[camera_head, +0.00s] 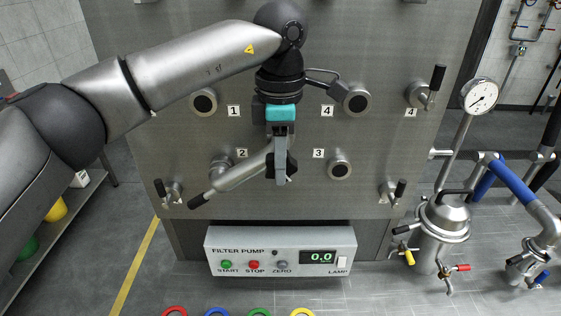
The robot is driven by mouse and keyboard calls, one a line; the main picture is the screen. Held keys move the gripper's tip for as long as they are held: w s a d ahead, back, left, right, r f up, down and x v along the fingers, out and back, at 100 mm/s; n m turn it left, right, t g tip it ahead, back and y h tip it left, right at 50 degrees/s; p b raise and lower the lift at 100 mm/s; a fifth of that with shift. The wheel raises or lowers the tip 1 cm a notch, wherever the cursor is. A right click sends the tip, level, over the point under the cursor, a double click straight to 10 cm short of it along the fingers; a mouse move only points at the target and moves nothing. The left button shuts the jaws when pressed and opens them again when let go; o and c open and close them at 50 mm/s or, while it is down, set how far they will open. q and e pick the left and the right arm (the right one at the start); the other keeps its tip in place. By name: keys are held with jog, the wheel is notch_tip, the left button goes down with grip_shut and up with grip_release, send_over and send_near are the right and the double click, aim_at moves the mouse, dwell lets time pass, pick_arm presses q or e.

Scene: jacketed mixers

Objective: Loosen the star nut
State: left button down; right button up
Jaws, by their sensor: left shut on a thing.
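My left gripper (280,172) reaches down in front of the grey metal panel, in the middle of the camera_head view. Its fingers are shut on a dark, lobed piece, which looks like the star nut (292,166). The fingers hide most of it, and only dark edges show beside them. A silver lever (238,175) with a black grip slants down to the left from behind the fingers. I cannot tell whether it joins the nut. My right gripper is not in view.
Round dark-centred ports (356,99) and small handled clamps (393,192) sit on the panel around the gripper. A filter pump box (281,251) reading 0.0 is below. A steel vessel (442,225) with a pressure gauge (479,96) stands at the right.

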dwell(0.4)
pick_arm(q)
jog(key=shift+a+f+h+b, duration=0.1)
jog(key=shift+h+b, duration=0.5)
jog(key=shift+b, duration=0.35)
jog(key=h+b, duration=0.3)
jog(key=b, duration=0.1)
jog(key=shift+f+h+b, duration=0.1)
jog(key=shift+h+b, duration=0.2)
jog(key=shift+b, duration=0.05)
jog(key=shift+a+h+b, duration=0.1)
jog(key=shift+h+b, duration=0.7)
jog(key=shift+b, duration=0.15)
jog(key=shift+r+h+b, duration=0.25)
jog(key=shift+h+b, duration=0.15)
jog(key=c, duration=0.7)
grip_release()
